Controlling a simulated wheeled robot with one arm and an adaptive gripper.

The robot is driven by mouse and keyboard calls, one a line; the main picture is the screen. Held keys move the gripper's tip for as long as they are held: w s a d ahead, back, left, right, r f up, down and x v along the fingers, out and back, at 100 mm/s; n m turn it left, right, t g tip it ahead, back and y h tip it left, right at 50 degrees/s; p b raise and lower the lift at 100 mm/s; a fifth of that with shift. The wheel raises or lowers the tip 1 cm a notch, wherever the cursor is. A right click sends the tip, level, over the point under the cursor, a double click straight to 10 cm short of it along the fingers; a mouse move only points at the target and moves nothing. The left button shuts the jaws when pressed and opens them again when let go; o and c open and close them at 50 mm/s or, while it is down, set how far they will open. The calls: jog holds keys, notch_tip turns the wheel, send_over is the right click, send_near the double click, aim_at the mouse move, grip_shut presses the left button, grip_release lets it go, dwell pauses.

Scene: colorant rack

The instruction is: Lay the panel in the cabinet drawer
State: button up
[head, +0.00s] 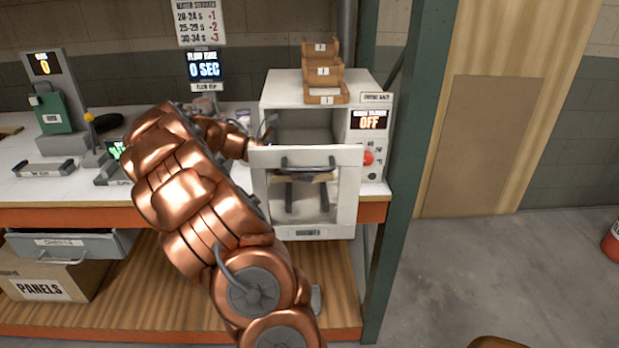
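The white cabinet (275,92) stands on the bench's right end. Its drawer (262,160) has a pale front with a dark handle and appears pulled out toward me. Through the opening in the front, a flat tan piece (318,179) shows above dark rails; I cannot tell for sure that it is the panel. My copper arm reaches up from the bottom to the cabinet's left side. My gripper (264,136) is at the upper left of the drawer front, small and partly hidden; its fingers and anything in them are unclear.
Brown stepped trays (323,75) sit on the cabinet. A green post (398,170) stands right of the cabinet. A box marked PANELS (40,289) is on the lower shelf.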

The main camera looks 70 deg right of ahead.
jog(key=shift+s+d+f, duration=0.1)
jog(key=shift+s+d, duration=0.35)
jog(key=shift+s, duration=0.1)
jog(key=shift+f+p, duration=0.3)
jog(key=shift+f, duration=1.4)
jog(key=shift+a+f, duration=0.1)
jog(key=o, duration=1.2)
jog(key=b+v, duration=0.1)
jog(key=v, duration=1.1)
jog(key=shift+w, duration=0.1)
